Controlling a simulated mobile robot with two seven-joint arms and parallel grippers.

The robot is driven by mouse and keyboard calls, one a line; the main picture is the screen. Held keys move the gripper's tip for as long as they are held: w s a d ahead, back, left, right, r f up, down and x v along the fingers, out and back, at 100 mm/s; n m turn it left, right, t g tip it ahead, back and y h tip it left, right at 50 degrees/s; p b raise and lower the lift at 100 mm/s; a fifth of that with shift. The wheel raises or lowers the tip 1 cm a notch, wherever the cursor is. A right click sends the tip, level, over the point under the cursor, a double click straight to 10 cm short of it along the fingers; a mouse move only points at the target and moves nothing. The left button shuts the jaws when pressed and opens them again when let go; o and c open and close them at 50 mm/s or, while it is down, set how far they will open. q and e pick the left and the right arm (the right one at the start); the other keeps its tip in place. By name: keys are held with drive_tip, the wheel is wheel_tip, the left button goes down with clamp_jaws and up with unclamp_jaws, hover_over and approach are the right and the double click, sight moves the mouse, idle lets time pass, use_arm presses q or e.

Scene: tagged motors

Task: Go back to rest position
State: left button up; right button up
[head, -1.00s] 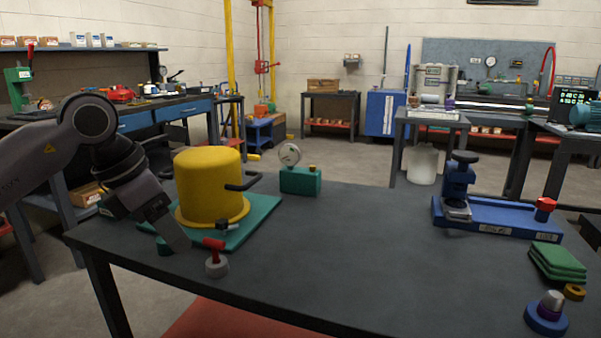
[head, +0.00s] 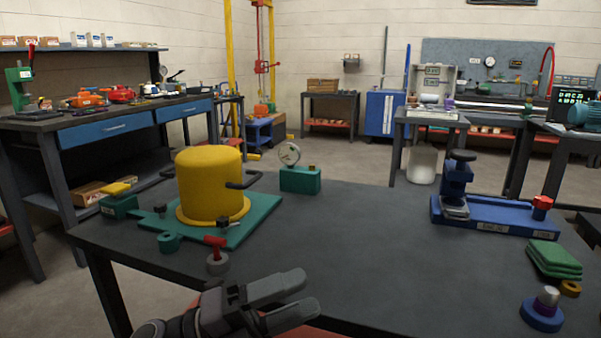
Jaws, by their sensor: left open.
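My left gripper (head: 291,302) is low in the head view, just over the front edge of the dark table (head: 352,235). Its fingers point right, apart, with nothing between them. A yellow cylindrical cover (head: 209,184) with a black side handle stands on a green plate (head: 254,222) at the table's left. The gripper is in front of the plate and clear of it. My right gripper is not in view.
A gauge on a green block (head: 300,180) stands behind. A blue fixture (head: 490,214), green pads (head: 554,260) and a blue-based part (head: 542,312) are right. The table's middle is clear.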

use_arm(q)
drive_tip(key=a+f+n+t+y, duration=0.5)
drive_tip(key=f+n+t+y, duration=0.25)
drive_tip(key=n, duration=0.45)
drive_tip(key=a+f+n+t+y, duration=0.6)
drive_tip(key=f+n, duration=0.2)
drive_tip(key=n, duration=0.4)
drive_tip(key=s+a+f+n+g+y, duration=0.2)
drive_tip(key=s+a+f+n+g, duration=0.15)
drive_tip(key=s+f, duration=0.35)
drive_tip(key=s+a+f+n+g+y, duration=0.25)
drive_tip(key=s+f+n, duration=0.2)
drive_tip(key=f, duration=0.45)
wheel_tip(320, 180, up, 15)
drive_tip(key=s+a+g+y+p, duration=0.1)
drive_tip(key=s+a+p, duration=0.1)
drive_tip(key=p, duration=1.7)
drive_tip(key=shift+s+n, duration=0.35)
drive_tip(key=shift+n, duration=0.05)
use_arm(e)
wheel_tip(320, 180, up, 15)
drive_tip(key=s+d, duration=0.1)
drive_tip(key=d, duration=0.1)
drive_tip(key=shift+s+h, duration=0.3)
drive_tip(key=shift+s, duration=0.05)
use_arm(q)
drive_tip(key=shift+a+f, duration=0.1)
